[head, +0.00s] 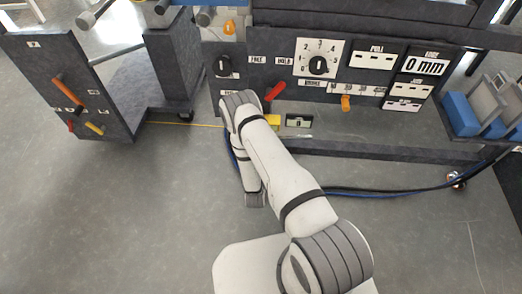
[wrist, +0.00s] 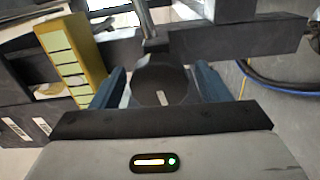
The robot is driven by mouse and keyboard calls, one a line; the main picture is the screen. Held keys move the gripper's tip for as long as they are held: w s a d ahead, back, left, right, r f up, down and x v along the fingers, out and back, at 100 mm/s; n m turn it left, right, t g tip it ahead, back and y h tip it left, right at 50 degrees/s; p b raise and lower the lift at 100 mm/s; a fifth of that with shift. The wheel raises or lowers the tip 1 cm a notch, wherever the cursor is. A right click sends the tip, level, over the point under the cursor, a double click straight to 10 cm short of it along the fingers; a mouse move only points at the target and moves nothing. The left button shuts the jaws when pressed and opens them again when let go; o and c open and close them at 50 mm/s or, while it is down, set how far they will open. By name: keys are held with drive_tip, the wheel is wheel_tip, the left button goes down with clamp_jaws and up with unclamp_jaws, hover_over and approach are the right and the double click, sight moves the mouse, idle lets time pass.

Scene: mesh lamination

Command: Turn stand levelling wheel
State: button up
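The wheel (wrist: 160,88), a dark round knob with a short white mark on its face, sits at the centre of the wrist view under a metal rod. My gripper (wrist: 160,76) has its two blue fingers spread, one on each side of the wheel. The fingers are close to the wheel's sides, the left one seemingly with a narrow gap; contact cannot be made out. In the head view my arm folds down in front of the dark stand (head: 390,152), and the gripper and the wheel are hidden there.
A yellow block with pale panels (wrist: 72,55) stands left of the wheel. Blue and black hoses (wrist: 275,84) run at the right. In the head view, a small level (head: 298,121) and a red lever (head: 275,91) are near my arm.

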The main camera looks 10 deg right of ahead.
drive_tip(key=p+v, duration=0.1)
drive_tip(key=v, duration=0.6)
drive_tip(key=shift+s+p, duration=0.35)
drive_tip(key=shift+p, duration=0.05)
drive_tip(key=shift+s, duration=0.1)
idle(0.3)
